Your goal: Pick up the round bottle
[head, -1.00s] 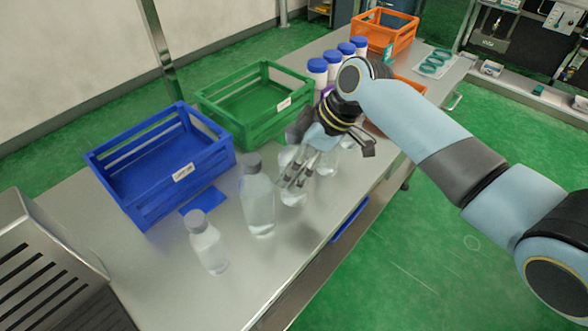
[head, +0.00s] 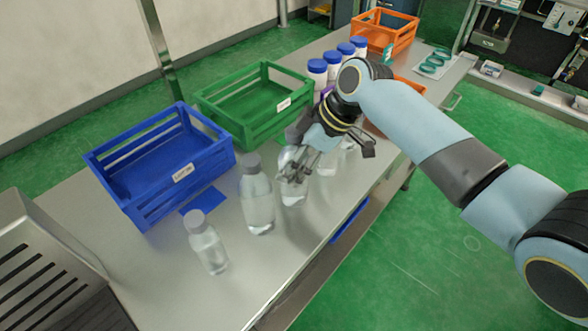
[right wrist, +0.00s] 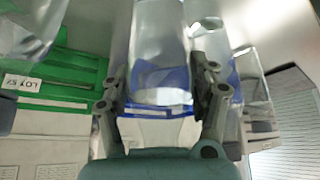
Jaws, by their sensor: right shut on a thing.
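Several clear bottles with grey caps stand in a row on the steel table. My right gripper (head: 294,172) is around a clear bottle (head: 293,192) in the middle of the row and shut on it; the bottle stands upright, its upper part partly hidden by the gripper. In the right wrist view this bottle (right wrist: 160,50) is between the two fingers (right wrist: 160,95). A taller bottle (head: 257,203) and a smaller bottle (head: 208,249) stand to its left, and another (head: 327,160) to its right. I cannot tell which is the round one. My left gripper is not in view.
A blue crate (head: 150,205) and a green crate (head: 215,118) stand behind the bottles. White tubs with blue lids (head: 317,68) and orange crates (head: 385,28) are farther back. The table's front edge is close to the row.

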